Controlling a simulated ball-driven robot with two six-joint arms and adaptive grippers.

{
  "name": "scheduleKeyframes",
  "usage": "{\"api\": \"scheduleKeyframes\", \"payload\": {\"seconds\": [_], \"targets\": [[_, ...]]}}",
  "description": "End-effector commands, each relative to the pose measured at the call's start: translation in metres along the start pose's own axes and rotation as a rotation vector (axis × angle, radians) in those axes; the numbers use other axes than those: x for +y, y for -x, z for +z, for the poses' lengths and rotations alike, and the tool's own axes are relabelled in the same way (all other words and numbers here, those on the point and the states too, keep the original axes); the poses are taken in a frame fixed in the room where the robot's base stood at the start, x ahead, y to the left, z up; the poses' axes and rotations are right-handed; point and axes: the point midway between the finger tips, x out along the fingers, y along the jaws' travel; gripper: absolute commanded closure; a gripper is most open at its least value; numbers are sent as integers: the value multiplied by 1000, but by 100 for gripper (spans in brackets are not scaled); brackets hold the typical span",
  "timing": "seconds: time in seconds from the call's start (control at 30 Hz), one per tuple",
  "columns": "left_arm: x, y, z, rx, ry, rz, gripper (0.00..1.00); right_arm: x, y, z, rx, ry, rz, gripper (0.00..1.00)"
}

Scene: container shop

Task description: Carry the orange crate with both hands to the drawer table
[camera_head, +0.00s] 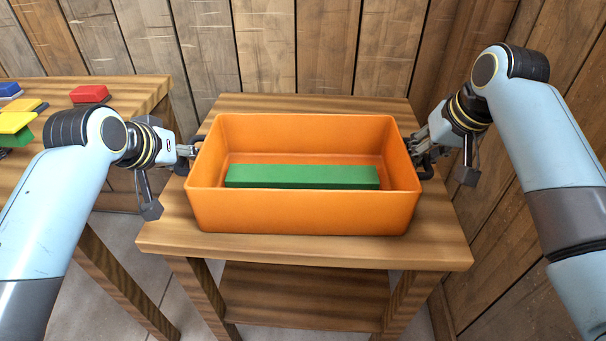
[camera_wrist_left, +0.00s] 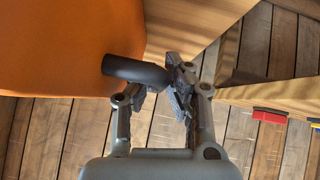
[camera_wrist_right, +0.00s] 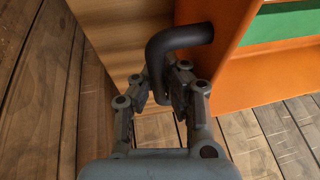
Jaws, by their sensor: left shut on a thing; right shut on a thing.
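The orange crate (camera_head: 300,215) is upright in the middle of the head view, over the top of a small wooden table (camera_head: 160,235) with a lower shelf. It looks level; I cannot tell whether it rests on the top or hangs just above it. A green block (camera_head: 302,177) lies inside along its length. My left gripper (camera_head: 188,151) is shut on the crate's dark left handle (camera_wrist_left: 135,71). My right gripper (camera_head: 422,146) is shut on the dark right handle (camera_wrist_right: 178,38), at the opposite end. No drawer shows on this table.
Another wooden table (camera_head: 140,93) stands at the left, with a red block (camera_head: 90,94), a blue block (camera_head: 9,89) and yellow and green pieces (camera_head: 14,122) on it. A wooden plank wall (camera_head: 325,45) is close behind, and another is at the right.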

Motion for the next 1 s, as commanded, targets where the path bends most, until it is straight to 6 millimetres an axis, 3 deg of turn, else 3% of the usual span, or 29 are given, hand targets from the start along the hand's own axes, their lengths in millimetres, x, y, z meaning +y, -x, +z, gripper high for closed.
{"api": "scheduleKeyframes", "payload": {"seconds": [0.27, 0.73, 1.0], "targets": [[3, 5, -7, 5, -1, 4, 100, -3, 7, -4, 5, -1, -3, 100], [12, 38, -42, 16, -2, 6, 100, -12, 50, -24, 16, 0, -5, 100], [12, 39, -43, 16, -2, 6, 100, -12, 52, -25, 16, 0, -5, 100]]}}
